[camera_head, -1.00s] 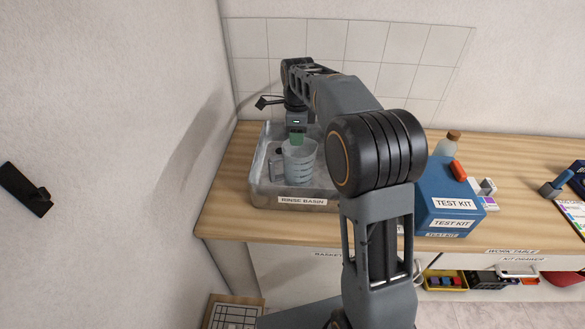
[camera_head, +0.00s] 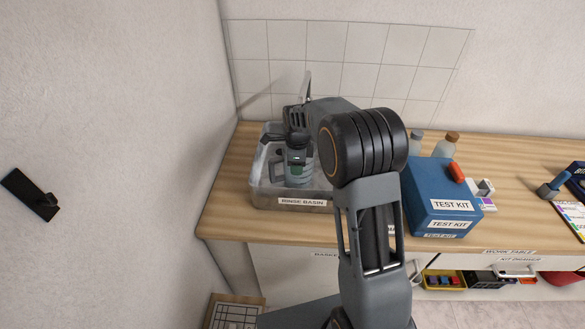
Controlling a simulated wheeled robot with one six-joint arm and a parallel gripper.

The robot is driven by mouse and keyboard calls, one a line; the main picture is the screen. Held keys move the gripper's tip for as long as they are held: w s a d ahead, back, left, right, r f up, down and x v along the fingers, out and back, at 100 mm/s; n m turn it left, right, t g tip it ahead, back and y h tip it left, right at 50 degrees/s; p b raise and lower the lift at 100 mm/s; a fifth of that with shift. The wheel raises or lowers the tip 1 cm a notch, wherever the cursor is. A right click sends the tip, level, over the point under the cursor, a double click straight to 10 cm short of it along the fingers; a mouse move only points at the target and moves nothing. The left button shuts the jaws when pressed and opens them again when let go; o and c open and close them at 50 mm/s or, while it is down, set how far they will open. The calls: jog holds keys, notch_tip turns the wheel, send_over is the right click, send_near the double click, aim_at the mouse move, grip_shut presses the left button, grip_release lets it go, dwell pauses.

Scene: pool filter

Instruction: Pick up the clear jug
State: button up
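The clear jug (camera_head: 298,180) stands upright in the metal rinse basin (camera_head: 290,202), with a dark handle-like shape on its left side. My gripper (camera_head: 297,168) is directly at the jug's top, in front of or over its rim, and covers the upper part of it. The fingers are small and partly hidden, so I cannot tell whether they are open or shut, or whether they touch the jug.
The wooden table (camera_head: 225,205) is clear left of the basin. A tiled wall (camera_head: 350,75) rises behind.

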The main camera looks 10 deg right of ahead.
jog(key=shift+f, duration=0.1)
grip_shut()
dwell(0.5)
